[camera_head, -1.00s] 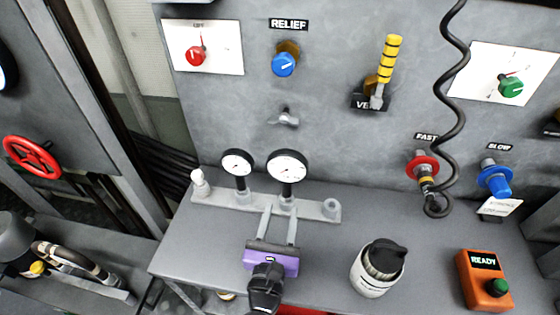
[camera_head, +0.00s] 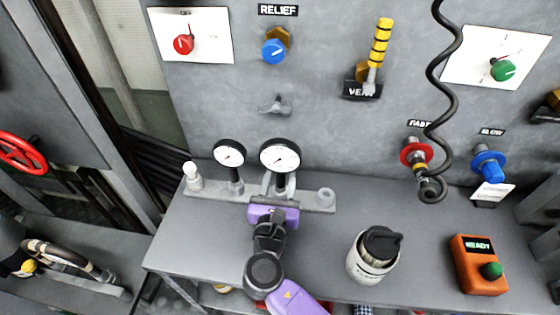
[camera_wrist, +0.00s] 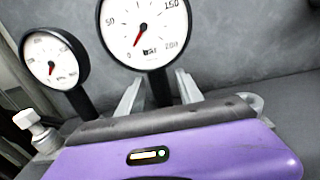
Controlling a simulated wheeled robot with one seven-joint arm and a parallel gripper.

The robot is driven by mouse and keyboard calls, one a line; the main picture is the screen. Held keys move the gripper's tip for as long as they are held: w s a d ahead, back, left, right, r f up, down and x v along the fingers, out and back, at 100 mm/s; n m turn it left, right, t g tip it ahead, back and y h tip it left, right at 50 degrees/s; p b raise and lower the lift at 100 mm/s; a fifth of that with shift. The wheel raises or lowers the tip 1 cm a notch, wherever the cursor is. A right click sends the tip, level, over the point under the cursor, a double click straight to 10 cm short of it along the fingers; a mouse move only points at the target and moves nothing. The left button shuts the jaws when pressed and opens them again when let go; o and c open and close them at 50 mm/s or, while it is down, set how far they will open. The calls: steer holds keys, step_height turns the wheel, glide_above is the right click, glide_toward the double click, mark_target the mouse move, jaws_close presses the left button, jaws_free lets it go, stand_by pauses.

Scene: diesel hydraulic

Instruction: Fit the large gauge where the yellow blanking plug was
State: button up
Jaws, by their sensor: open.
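The large gauge (camera_head: 280,156), with a white round dial and black rim, stands upright in the middle of a grey rack on the bench. In the wrist view the large gauge (camera_wrist: 146,22) shows its black stem between my fingers. My gripper (camera_head: 280,184) is open, its two grey fingers on either side of that stem, also seen in the wrist view (camera_wrist: 158,88). Any contact with the stem cannot be told. I cannot clearly identify a yellow blanking plug or its port.
A smaller gauge (camera_head: 229,153) stands close left of the large one. The rack (camera_head: 208,190) has a white fitting (camera_head: 192,176) at its left end and a ring-shaped socket (camera_head: 326,197) at its right. A bottle (camera_head: 371,262) and orange READY box (camera_head: 478,264) stand to the right.

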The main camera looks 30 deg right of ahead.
mark_target(280, 160)
steer(key=shift+c, duration=0.2)
jaws_close()
steer(key=shift+r+p, duration=0.3)
steer(key=shift+r+p, duration=0.45)
steer(key=shift+r+p, duration=1.2)
steer(key=shift+p, duration=0.25)
steer(key=shift+r+p, duration=1.9)
steer(key=shift+r, duration=0.05)
steer(key=shift+f, duration=0.15)
